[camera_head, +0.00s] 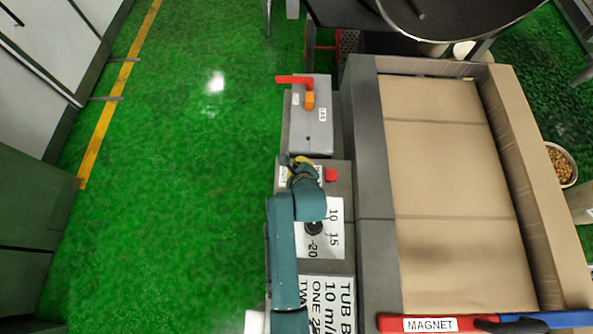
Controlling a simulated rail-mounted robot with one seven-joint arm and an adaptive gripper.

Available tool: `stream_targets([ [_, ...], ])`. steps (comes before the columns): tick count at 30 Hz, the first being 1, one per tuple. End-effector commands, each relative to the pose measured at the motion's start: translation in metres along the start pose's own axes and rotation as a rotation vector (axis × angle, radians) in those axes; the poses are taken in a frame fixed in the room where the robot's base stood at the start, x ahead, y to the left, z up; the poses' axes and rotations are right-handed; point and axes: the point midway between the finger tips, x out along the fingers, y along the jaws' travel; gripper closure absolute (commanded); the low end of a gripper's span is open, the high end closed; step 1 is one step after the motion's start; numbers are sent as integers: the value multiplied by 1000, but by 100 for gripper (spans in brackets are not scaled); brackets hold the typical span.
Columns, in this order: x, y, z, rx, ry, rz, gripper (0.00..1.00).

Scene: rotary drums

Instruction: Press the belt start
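My teal arm reaches up from the bottom over a grey control box. My gripper (298,163) is at its far end, small and partly hidden by the wrist; I cannot see whether its fingers are open or shut. It is over the upper left part of the box, where a white label is partly covered. A red button (331,175) on this box is just right of my wrist, apart from it. No start button can be clearly made out; the wrist covers part of the panel. Below is a black dial (313,227) on a white scale plate, partly covered by my arm.
A second grey box (312,130) with an orange switch (309,100) and red lever (294,79) stands above. A large cardboard-lined tray (450,150) lies right. A bar marked MAGNET (430,324) crosses its lower end. Green floor (180,200) is open left.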

Motion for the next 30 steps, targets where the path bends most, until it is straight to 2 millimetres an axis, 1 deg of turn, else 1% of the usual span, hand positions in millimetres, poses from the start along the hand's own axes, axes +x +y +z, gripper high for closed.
stream_targets([
  [19,0,0,0,0,0,0,100],
  [30,6,4,-4,0,0,0,100],
])
